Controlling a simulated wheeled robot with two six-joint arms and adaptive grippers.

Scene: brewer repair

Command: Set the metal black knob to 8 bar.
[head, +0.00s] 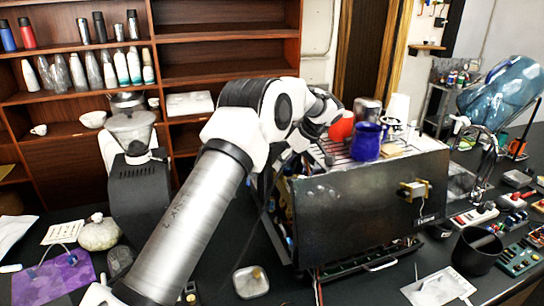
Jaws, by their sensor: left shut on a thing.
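The brewer (365,205) is a dark metal box on the black table, with its open left side showing wiring and parts inside. My left arm comes in from the lower left and bends over to the brewer's upper left edge. My left gripper (312,138) is there, small and partly covered by its own wrist. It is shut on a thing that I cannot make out. I cannot pick out the metal black knob or its setting; the arm and gripper cover much of that corner. My right gripper is not in view.
A blue cup (366,141) and a red round thing (341,129) are on the brewer's top. A grinder (135,165) stands left of my arm. A black cup (477,252) and several small devices lie at the right. A small light dish (251,281) lies in front.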

